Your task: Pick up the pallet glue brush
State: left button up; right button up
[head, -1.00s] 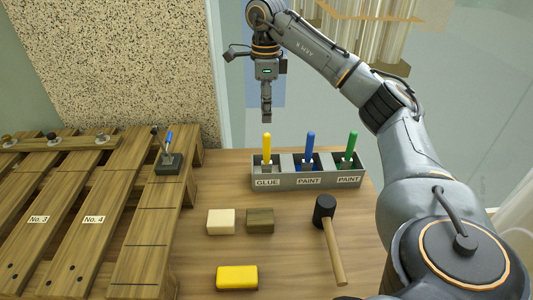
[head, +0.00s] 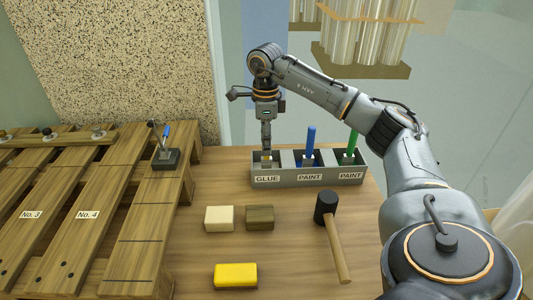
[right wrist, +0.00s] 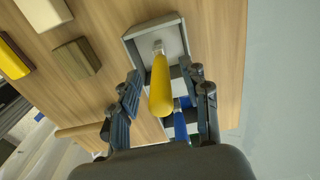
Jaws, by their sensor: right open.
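The glue brush has a yellow handle (right wrist: 161,85) and stands in the compartment labelled GLUE of the grey holder (head: 320,180). In the head view my right gripper (head: 266,148) is lowered over that compartment and hides most of the brush. In the right wrist view the right gripper (right wrist: 165,95) is open, with its fingers apart on either side of the yellow handle. I see no grip on the handle. My left gripper is not in view.
A blue brush (head: 311,138) and a green brush (head: 352,142) stand in the PAINT compartments. In front lie a cream block (head: 219,218), a brown block (head: 260,217), a yellow block (head: 236,275) and a mallet (head: 327,208). A wooden pallet (head: 130,240) is at left.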

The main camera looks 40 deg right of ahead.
notch_tip(320, 180, down, 2)
jog(key=shift+f, duration=0.1)
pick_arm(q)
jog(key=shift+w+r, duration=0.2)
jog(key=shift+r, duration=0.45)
pick_arm(e)
grip_shut()
